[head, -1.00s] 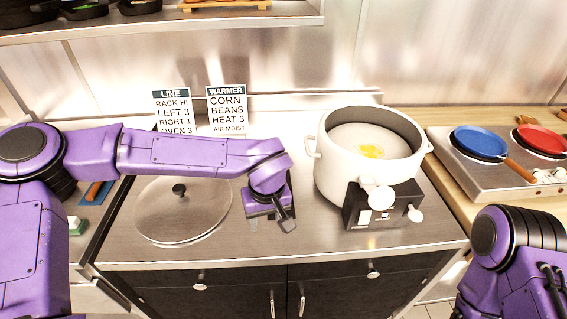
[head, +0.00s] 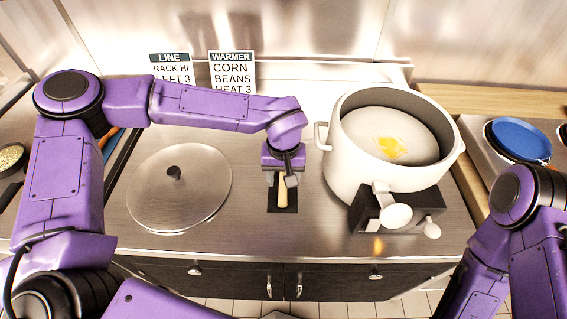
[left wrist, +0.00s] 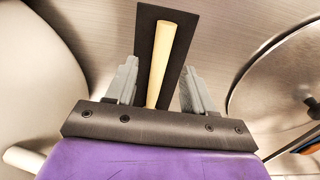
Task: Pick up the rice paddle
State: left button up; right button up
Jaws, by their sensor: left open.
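The rice paddle (head: 283,190) shows as a pale wooden handle lying on a dark rest on the steel counter, between the lid and the pot. Its far part is hidden under my left gripper (head: 282,180) in the head view. In the left wrist view the handle (left wrist: 169,55) runs lengthwise between the two grey fingers of my left gripper (left wrist: 156,85). The fingers are open, with a gap on both sides of the handle. My right gripper is out of view; only part of my right arm shows at the right edge.
A large white pot (head: 365,170) with yellow contents stands close on the right, its side handle near my left gripper. A round steel lid (head: 180,205) lies on the left. Two signs (head: 232,72) stand behind. A blue pan (head: 520,138) sits at far right.

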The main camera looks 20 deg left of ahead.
aim_at(283, 186)
pick_arm(q)
jog(key=f, duration=0.1)
jog(key=w+f, duration=0.1)
jog(key=f, duration=0.1)
jog(key=f+p, duration=0.1)
jog(key=shift+w+a+f, duration=0.25)
jog(key=shift+a+f, duration=0.05)
jog(key=shift+f, duration=0.1)
jog(key=shift+s+r, duration=0.1)
jog(key=shift+s, duration=0.2)
jog(key=shift+c, duration=1)
grip_shut()
